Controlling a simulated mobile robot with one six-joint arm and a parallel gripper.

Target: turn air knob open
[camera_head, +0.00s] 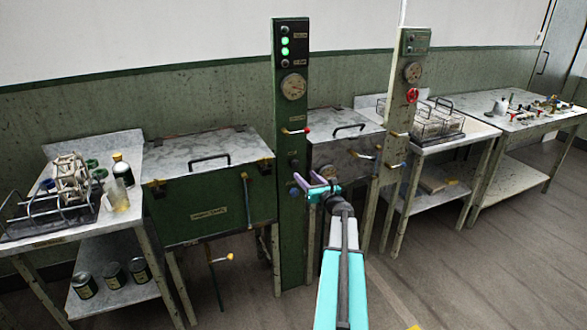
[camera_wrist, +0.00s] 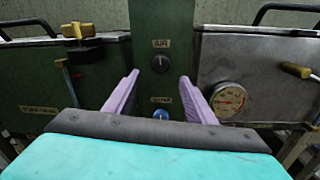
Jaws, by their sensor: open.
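The air knob (camera_wrist: 160,63) is a dark round knob under the "AIR" label (camera_wrist: 161,43) on the green control post. A light mark on it looks roughly upright. In the head view the green post (camera_head: 291,120) stands between two basins, and a dark knob (camera_head: 294,164) shows small on it. My gripper (camera_wrist: 159,77) has two purple fingers, spread apart and empty. In the wrist view the air knob lies between and just above the fingertips; no contact is visible. In the head view my gripper (camera_head: 312,180) is in front of the post's lower part.
A blue knob (camera_wrist: 161,114) sits below the air knob, between my fingers in view. A green basin (camera_head: 215,205) is left of the post; a metal basin (camera_wrist: 265,75) with a gauge (camera_wrist: 228,99) is right. Open floor (camera_head: 470,265) lies at right.

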